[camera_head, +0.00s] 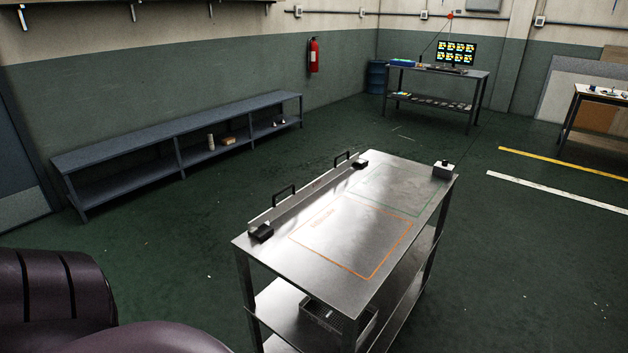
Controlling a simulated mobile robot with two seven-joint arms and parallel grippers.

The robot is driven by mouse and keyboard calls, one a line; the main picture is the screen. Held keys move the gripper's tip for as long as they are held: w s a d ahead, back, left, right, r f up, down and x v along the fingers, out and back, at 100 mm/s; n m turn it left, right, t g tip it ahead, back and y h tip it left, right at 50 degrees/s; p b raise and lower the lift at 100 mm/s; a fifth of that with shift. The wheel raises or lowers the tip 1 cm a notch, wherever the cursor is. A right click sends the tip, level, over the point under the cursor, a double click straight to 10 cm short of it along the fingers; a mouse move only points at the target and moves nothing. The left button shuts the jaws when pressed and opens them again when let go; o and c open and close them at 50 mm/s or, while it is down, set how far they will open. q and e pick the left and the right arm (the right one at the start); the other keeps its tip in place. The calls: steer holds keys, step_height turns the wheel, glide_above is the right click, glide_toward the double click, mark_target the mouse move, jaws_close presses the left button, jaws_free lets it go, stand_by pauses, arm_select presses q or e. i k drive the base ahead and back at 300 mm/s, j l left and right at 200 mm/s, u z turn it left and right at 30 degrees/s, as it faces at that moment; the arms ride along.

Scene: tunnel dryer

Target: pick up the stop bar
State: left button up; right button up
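The stop bar (308,190) is a long, narrow metal bar with two black upright handles. It lies along the left long edge of the metal table (345,267). Black blocks sit by its two ends, a near block (262,233) and a far block (361,164). Whether the bar rests on these blocks or beside them is hard to tell. Neither of my grippers is in view; only dark rounded parts, likely of my own arm, show at the lower left.
The tabletop has an orange and a green outlined area, both empty. A small box with a black knob (443,170) stands at its far right corner. A basket (337,318) is on the lower shelf. A long blue bench (180,131) lines the left wall. Open floor surrounds the table.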

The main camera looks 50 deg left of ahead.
mark_target(279, 209)
steer(key=j, duration=0.6)
steer(key=k+j, duration=0.15)
steer(key=j, duration=0.45)
steer(key=j+z, duration=0.1)
steer(key=j, duration=0.45)
steer(key=k, duration=0.05)
